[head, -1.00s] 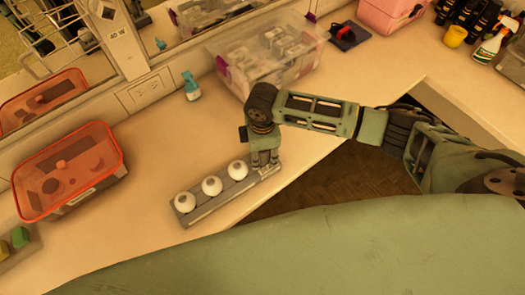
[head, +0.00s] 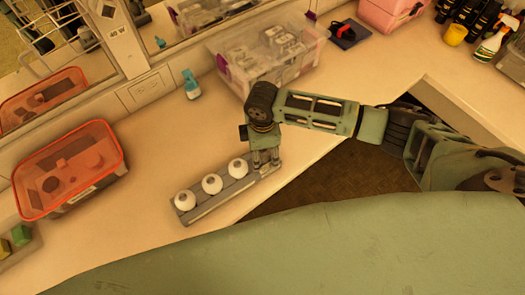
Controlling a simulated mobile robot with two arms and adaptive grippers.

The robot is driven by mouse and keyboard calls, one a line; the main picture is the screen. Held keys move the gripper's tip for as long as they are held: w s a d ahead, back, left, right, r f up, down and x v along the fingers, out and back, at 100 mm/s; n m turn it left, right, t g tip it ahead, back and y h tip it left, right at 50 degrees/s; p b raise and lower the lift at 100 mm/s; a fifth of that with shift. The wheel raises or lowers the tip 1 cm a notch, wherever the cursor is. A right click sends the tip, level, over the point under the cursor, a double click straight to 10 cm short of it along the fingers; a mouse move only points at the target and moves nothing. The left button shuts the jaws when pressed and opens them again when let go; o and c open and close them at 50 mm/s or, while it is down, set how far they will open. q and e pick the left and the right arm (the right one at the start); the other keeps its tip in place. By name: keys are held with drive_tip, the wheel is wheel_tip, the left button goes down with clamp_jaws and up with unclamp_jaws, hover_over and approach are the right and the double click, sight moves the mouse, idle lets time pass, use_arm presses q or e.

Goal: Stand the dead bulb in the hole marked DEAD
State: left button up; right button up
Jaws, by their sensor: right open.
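A grey holder strip (head: 207,210) lies on the counter near its front edge. Three white round bulbs (head: 212,184) stand in a row in it, at its left, middle and right of centre. I cannot tell which of them is dead, and no DEAD mark is readable. My right gripper (head: 265,169) points down over the right end of the strip, just right of the rightmost bulb (head: 238,169). It is open. Its fingers and wrist hide part of that end, so a hole or bulb there cannot be made out. My left gripper is not in view.
A red-lidded box (head: 68,168) stands at the left, and a clear tub (head: 268,55) behind my right arm. A small blue-capped bottle (head: 191,86) stands near the wall. The counter between the strip and the wall is clear. The counter's front edge runs close by the strip.

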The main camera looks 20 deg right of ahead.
wheel_tip(320, 180, up, 12)
drive_tip(key=shift+f+b, duration=0.15)
drive_tip(key=shift+b, duration=0.95)
